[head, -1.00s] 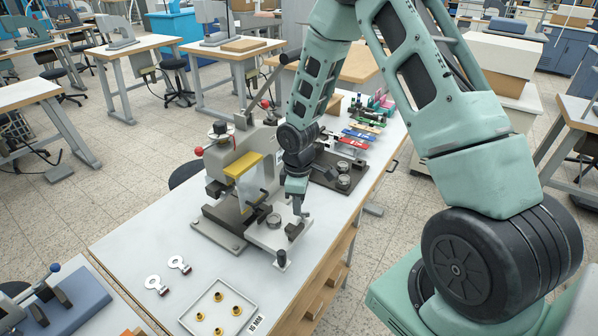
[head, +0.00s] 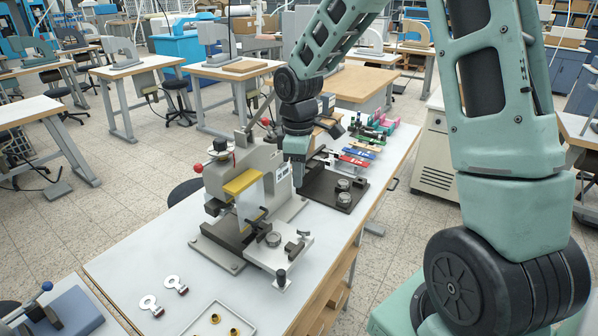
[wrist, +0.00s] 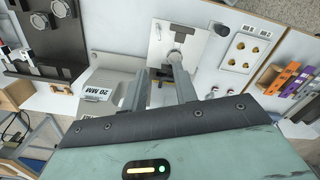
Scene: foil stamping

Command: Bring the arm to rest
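My arm reaches across the upper right of the head view, and my gripper (head: 298,184) points down above the bench, beside the hot stamping press (head: 243,190). In the wrist view my gripper (wrist: 158,72) has its two fingers apart. I see nothing held between them. The press's plate and a round knob (wrist: 178,56) show beyond the fingertips. In the head view the press has a yellow part on top, a white sheet hanging at its front and a light bed (head: 283,257) with small clamps. My fingertips are partly hard to make out in the head view.
A dark plate with round fixtures (head: 331,190) lies right of the press, with coloured pieces (head: 358,158) behind it. Two ring-ended tags (head: 150,305) and a white tray of brass parts (head: 190,330) are at the front left. The bench (head: 140,262) between them and the press is clear.

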